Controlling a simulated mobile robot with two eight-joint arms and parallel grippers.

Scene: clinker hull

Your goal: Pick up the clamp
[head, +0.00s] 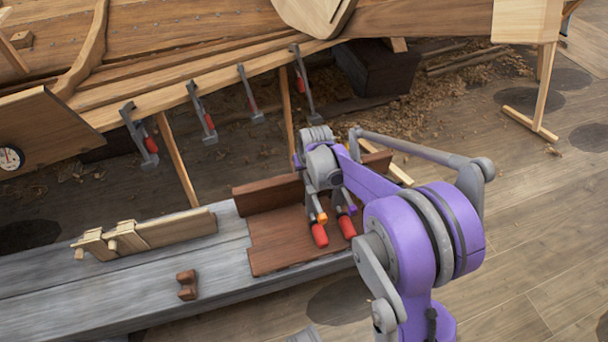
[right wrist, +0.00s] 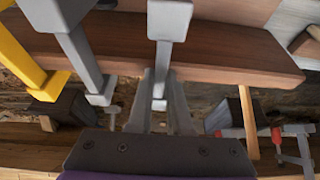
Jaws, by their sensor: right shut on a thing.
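My right gripper (head: 325,190) is over the brown wooden rack (head: 285,238) at the right end of the grey bench, and its arm comes in from the right. It is shut on a grey metal clamp (right wrist: 168,22), whose bar runs between the fingers (right wrist: 160,110) in the right wrist view. In the head view two red clamp handles (head: 319,235) show just below the gripper; I cannot tell which belongs to the held clamp. A second grey clamp (right wrist: 84,52) is beside it in the wrist view. Whether the held clamp touches the rack is hidden. My left gripper is not in view.
Several red-handled clamps (head: 201,112) hang along the hull's plank edge behind the bench. A wooden tool (head: 150,232) and a small brown block (head: 187,284) are on the grey bench (head: 110,290).

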